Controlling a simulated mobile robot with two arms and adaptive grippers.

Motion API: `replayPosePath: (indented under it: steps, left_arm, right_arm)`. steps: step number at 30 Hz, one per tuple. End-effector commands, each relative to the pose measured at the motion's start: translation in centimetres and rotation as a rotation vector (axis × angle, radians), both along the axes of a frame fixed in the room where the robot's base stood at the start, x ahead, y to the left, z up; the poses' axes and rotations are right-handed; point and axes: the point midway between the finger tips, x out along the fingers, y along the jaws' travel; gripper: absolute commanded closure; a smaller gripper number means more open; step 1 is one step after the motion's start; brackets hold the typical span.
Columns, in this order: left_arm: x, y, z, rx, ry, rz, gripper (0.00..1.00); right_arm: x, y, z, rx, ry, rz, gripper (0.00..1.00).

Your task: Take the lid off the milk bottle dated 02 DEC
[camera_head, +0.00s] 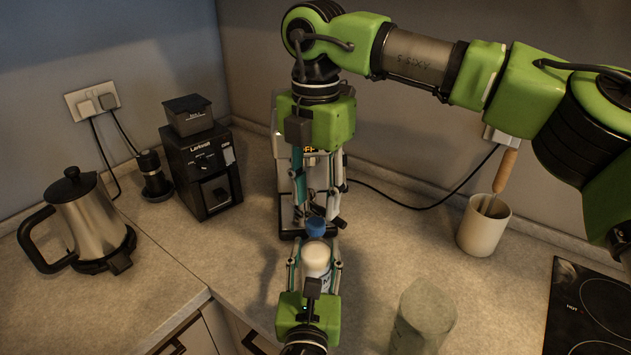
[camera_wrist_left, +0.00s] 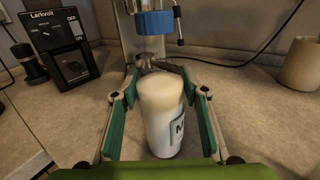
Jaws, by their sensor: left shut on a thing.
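The milk bottle (camera_head: 317,260) is white and upright, with a bare, rounded, lidless top; it also shows in the left wrist view (camera_wrist_left: 161,118). Part of its label shows a letter M, but no date is readable. My left gripper (camera_head: 315,254) is shut around the bottle's sides from the front. The blue lid (camera_head: 315,227) is apart from the bottle, above its top, and shows clearly in the left wrist view (camera_wrist_left: 155,23). My right gripper (camera_head: 319,214) points down from above with its fingers on either side of the lid, holding it in the air.
A coffee machine (camera_head: 284,150) stands behind my right gripper. A black grinder (camera_head: 205,168) and steel kettle (camera_head: 88,215) are at left. A beige cup with a utensil (camera_head: 482,230), a translucent container (camera_head: 424,315) and a black hob (camera_head: 590,310) are at right.

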Motion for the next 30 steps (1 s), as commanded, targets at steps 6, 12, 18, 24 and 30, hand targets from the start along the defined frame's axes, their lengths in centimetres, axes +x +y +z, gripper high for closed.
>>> replayPosePath:
  steps: [6, 12, 18, 24, 30]
  left_arm:
    - [0.0, 0.0, -0.1, 0.0, 0.001, 0.0, 1.0]
    - [0.0, 0.0, -0.1, 0.0, 0.001, 0.0, 1.0]
    - [0.0, 0.0, -0.1, 0.0, 0.001, 0.0, 1.0]
    - [0.0, 0.0, -0.1, 0.0, 0.002, 0.0, 1.0]
    - [0.0, 0.0, -0.1, 0.0, 0.002, 0.0, 1.0]
  right_arm:
    - [0.0, 0.0, -3.4, 0.0, 0.003, 0.002, 0.63]
    - [0.0, 0.0, -4.7, 0.001, 0.001, 0.001, 0.63]
    - [0.0, 0.0, -4.9, 0.001, 0.0, 0.001, 0.63]
    - [0.0, 0.0, -4.9, 0.001, 0.0, 0.002, 0.94]
    - [0.0, 0.0, -4.9, 0.001, 0.001, 0.003, 1.0]
